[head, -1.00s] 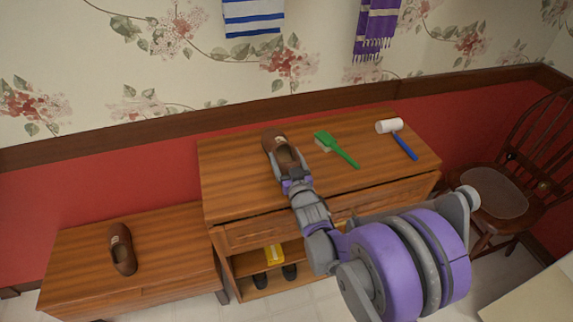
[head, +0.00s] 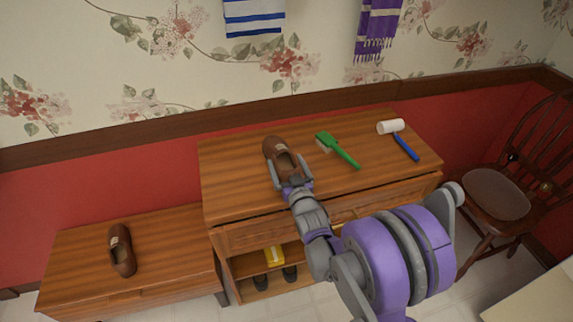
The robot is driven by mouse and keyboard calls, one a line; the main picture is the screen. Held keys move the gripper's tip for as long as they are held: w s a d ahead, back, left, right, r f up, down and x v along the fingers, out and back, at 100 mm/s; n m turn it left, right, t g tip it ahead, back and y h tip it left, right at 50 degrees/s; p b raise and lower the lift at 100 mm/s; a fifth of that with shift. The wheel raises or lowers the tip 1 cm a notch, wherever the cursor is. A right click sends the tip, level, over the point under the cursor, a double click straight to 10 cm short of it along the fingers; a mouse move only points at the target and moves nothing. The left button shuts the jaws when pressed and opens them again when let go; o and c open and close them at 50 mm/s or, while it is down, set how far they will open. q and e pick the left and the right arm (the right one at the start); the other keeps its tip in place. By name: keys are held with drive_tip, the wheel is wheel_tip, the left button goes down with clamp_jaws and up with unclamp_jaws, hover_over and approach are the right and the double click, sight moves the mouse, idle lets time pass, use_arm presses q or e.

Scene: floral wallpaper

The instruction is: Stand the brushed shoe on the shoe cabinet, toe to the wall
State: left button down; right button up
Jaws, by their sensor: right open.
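A brown shoe (head: 276,150) stands on the top of the wooden shoe cabinet (head: 229,174), its toe pointing back to the wall. My right gripper (head: 290,172) is open at the heel end of this shoe, with a finger on each side of it. I cannot tell whether the fingers touch the shoe. A second brown shoe (head: 122,251) stands on the lower wooden bench (head: 180,237) at the left. My left gripper is not in view.
A green brush (head: 340,150) and a white-headed roller with a blue handle (head: 397,136) lie on the cabinet top right of the shoe. A yellow item (head: 274,256) and dark shoes sit on the shelf below. A wooden chair (head: 497,193) stands at the right.

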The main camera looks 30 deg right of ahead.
drive_tip(key=s+a+f+n+g+y, duration=0.1)
drive_tip(key=s+a+g, duration=0.3)
drive_tip(key=s, duration=0.6)
drive_tip(key=s+a+f+n+g+y, duration=0.1)
drive_tip(key=s+a+f+g+y, duration=0.1)
drive_tip(key=s+a, duration=0.4)
drive_tip(key=s+a+f+g+y, duration=0.1)
drive_tip(key=s+a+f+g, duration=0.2)
drive_tip(key=s, duration=1.2)
drive_tip(key=a+g, duration=0.2)
drive_tip(key=g, duration=0.1)
drive_tip(key=shift+f+n+g, duration=0.3)
drive_tip(key=shift+n, duration=0.1)
